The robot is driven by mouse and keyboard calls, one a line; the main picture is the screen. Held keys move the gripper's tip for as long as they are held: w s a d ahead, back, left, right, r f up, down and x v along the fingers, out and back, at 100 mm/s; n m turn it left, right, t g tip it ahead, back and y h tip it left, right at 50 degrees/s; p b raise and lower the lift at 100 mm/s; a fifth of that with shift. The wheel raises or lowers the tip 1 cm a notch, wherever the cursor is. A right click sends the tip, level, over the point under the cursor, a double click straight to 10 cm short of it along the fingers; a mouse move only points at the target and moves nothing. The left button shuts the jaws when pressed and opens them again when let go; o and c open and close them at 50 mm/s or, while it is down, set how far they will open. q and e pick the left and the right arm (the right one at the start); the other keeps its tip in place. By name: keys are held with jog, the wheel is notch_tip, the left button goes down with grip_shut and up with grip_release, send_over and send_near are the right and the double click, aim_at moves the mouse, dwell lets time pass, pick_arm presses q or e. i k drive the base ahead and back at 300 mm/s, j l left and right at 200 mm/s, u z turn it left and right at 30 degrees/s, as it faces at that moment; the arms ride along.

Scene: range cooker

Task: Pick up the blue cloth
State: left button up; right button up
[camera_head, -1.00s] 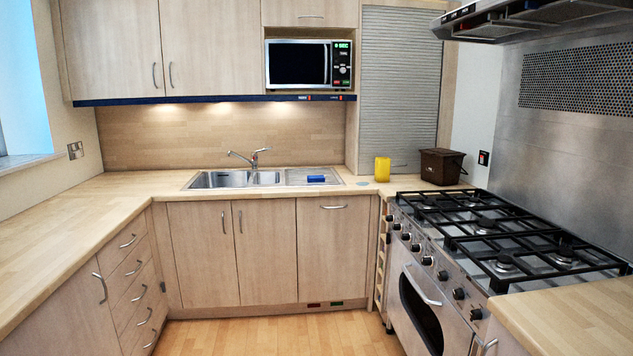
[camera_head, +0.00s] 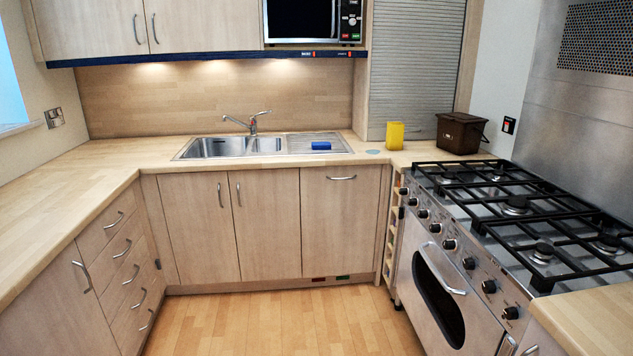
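A small blue cloth (camera_head: 321,146) lies on the ridged draining board (camera_head: 301,137) at the right of the sink, near its front edge. It looks like a compact, block-like shape. Neither of my grippers shows in the head view, so their state and distance from the cloth cannot be seen.
A yellow container (camera_head: 395,134) and a dark brown bin (camera_head: 460,133) stand on the worktop right of the sink. The tap (camera_head: 250,123) rises behind the basins. The range cooker (camera_head: 470,240) takes up the right side. The wooden floor (camera_head: 270,322) ahead is clear.

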aim_at(323, 145)
jog(key=i+u, duration=0.3)
jog(key=i, duration=1.65)
